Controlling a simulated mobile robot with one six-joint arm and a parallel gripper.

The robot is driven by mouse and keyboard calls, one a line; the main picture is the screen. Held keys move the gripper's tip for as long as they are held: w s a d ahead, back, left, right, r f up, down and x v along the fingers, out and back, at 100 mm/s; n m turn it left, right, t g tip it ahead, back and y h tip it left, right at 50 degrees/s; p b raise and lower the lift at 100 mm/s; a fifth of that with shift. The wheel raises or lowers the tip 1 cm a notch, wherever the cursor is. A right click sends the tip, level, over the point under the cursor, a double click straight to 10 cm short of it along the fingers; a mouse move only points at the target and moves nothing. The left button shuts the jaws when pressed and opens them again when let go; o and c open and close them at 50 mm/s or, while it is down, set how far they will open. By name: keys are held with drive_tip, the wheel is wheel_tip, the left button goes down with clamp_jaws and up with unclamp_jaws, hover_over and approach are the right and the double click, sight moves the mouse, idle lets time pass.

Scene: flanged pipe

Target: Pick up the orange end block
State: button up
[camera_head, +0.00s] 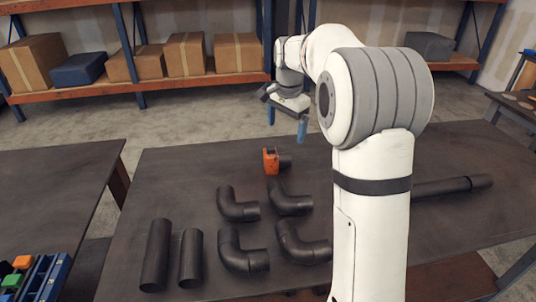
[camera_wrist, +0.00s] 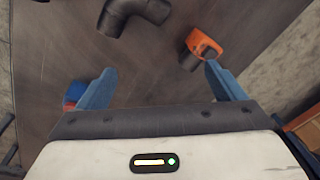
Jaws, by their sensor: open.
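The orange end block (camera_head: 270,161) stands on the dark table (camera_head: 160,165), near its far edge, with a short dark cylindrical part beside it. In the wrist view the orange end block (camera_wrist: 207,44) is at the upper right, just beyond the tip of the right finger. My gripper (camera_head: 286,122) is above the far part of the table, higher than the block and apart from it. In the wrist view my gripper (camera_wrist: 158,80) shows two blue fingers spread wide with nothing between them.
Several black pipe elbows (camera_head: 237,204) lie on the table nearer than the block. Two straight black pipes (camera_head: 156,255) lie at the front left, and a longer pipe (camera_head: 440,188) at the right. A second table (camera_head: 55,190) stands left. Shelves with boxes (camera_head: 238,53) are behind.

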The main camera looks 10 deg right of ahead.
drive_tip(key=w+f+m, duration=0.4)
drive_tip(key=w+f, duration=0.3)
drive_tip(key=w, duration=0.3)
drive_tip(key=m+g, duration=0.1)
drive_tip(key=m, duration=0.2)
hover_over(275, 153)
drive_tip(key=w, duration=0.1)
wheel_tip(275, 153, down, 6)
drive_tip(key=shift+w+f+b, duration=0.1)
drive_tip(key=shift+f+b, duration=0.15)
drive_tip(key=shift+b, duration=0.1)
drive_tip(key=shift+w+f, duration=0.15)
drive_tip(key=shift+f, duration=0.2)
wheel_tip(275, 153, down, 8)
drive_tip(key=shift+d+r+p, duration=0.1)
drive_tip(key=shift+r+p, duration=0.05)
drive_tip(key=shift+p, duration=0.55)
drive_tip(key=shift+c, duration=0.2)
clamp_jaws()
drive_tip(key=shift+w+r, duration=0.15)
